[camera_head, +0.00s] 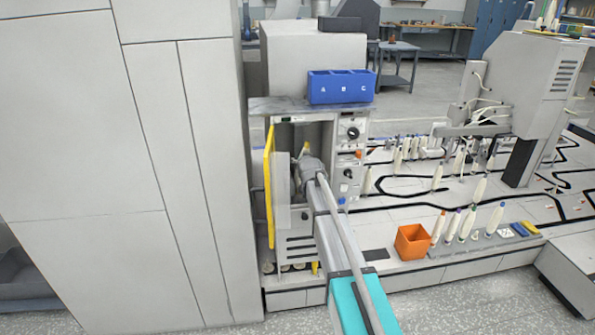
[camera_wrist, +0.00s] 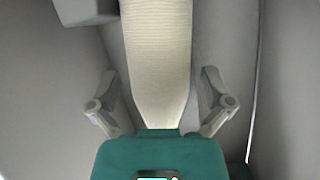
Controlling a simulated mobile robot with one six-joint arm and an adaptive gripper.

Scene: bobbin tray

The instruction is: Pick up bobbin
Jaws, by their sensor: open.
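In the wrist view a cream bobbin (camera_wrist: 157,50) with a ribbed, wound surface hangs or stands between the two fingers of my gripper (camera_wrist: 159,85). The fingers are spread, one on each side, with a gap to the bobbin on both sides. The bobbin's narrowing end is close to my teal palm; I cannot tell whether they touch. The bobbin's other end runs out of the top of the picture. In the head view my arm reaches into the opening of a grey machine (camera_head: 297,248), and the gripper and this bobbin are hidden there.
A yellow door edge (camera_head: 268,185) stands left of the opening. A blue bin labelled A B C (camera_head: 341,88) sits on top. An orange box (camera_head: 412,242) and several upright bobbins (camera_head: 468,222) stand on the right. A tall grey cabinet (camera_head: 150,120) fills the left.

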